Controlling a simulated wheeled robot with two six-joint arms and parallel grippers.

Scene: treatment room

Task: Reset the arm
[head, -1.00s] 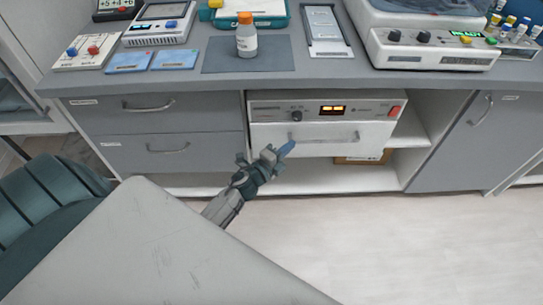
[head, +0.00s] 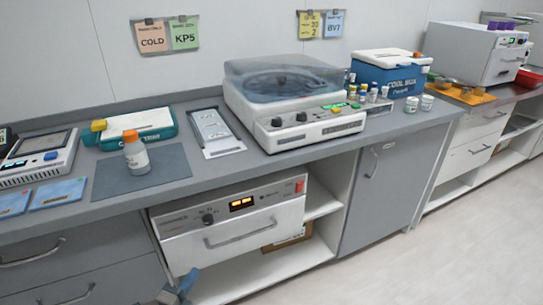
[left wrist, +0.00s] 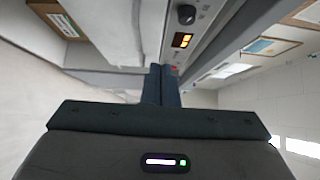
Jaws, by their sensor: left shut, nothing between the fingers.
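My left gripper (head: 183,287) shows at the bottom edge of the head view, in front of and below the white drawer unit (head: 235,226) under the counter. In the left wrist view its two blue fingers (left wrist: 161,85) are together with nothing between them. The drawer unit's front has a knob, a lit orange display and a bar handle; the gripper is apart from the handle. Most of my left arm is out of the head view. My right gripper is in neither view.
The grey counter (head: 84,219) carries an orange-capped bottle (head: 136,156) on a mat, a centrifuge-like machine (head: 291,100), a blue cool box (head: 389,72) and small vials. A grey cabinet door (head: 385,190) is right of the drawer unit. The floor (head: 440,260) at the right is clear.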

